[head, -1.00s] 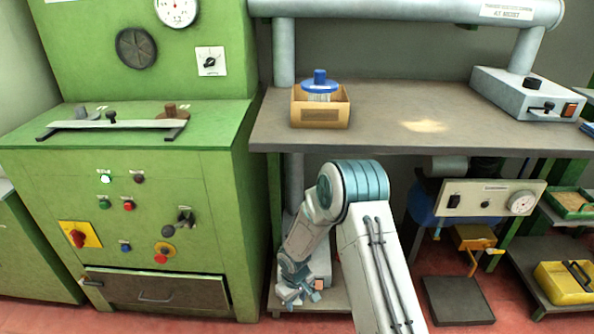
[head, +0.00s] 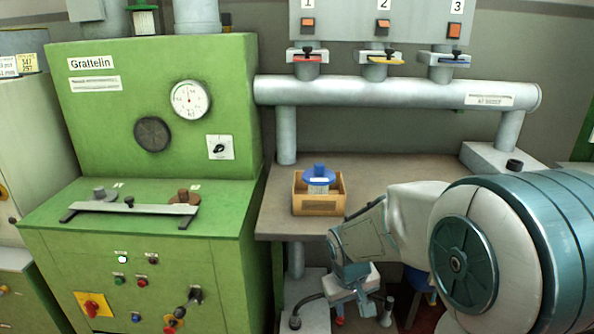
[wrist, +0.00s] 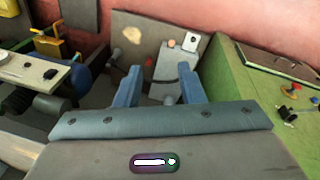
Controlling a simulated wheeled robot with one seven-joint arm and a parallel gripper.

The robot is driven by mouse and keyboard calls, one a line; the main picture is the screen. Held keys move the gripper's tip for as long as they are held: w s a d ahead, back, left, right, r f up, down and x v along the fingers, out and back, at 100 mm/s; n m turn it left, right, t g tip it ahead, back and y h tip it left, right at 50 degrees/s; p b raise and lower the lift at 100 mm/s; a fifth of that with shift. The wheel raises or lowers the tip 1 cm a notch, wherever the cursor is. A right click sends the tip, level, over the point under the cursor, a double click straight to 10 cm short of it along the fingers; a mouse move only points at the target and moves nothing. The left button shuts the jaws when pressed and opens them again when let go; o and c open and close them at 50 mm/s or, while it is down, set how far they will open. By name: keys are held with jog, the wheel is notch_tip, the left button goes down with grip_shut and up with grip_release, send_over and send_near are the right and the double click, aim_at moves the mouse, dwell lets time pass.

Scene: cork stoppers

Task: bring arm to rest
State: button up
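My gripper (head: 363,312) hangs low at the bottom of the head view, in front of the shelf's front edge. My arm is folded, and its large teal joint fills the right side of that view. In the wrist view the two blue fingers of my gripper (wrist: 158,82) are spread apart with nothing held between them. Beyond them is a grey box with a black cable (wrist: 172,70), apart from the fingers as far as I can tell.
A wooden box (head: 319,208) holding a blue-lidded container (head: 320,178) stands on the grey worktop (head: 275,213). A green machine (head: 150,130) stands on the left. A grey pipe (head: 390,93) runs above the worktop. The wrist view shows a yellow device (wrist: 47,45) at left.

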jog(key=s+d+r+m+p, duration=0.1)
jog(key=s+r+p, duration=0.4)
jog(key=r, duration=0.5)
jog(key=s+d+r+m+t+y+p, duration=0.1)
jog(key=s+r+p, duration=0.4)
jog(key=s+r, duration=0.5)
jog(key=shift+d+r+m, duration=0.35)
jog(key=shift+d+m, duration=0.35)
jog(key=shift+m, duration=0.1)
dwell(0.4)
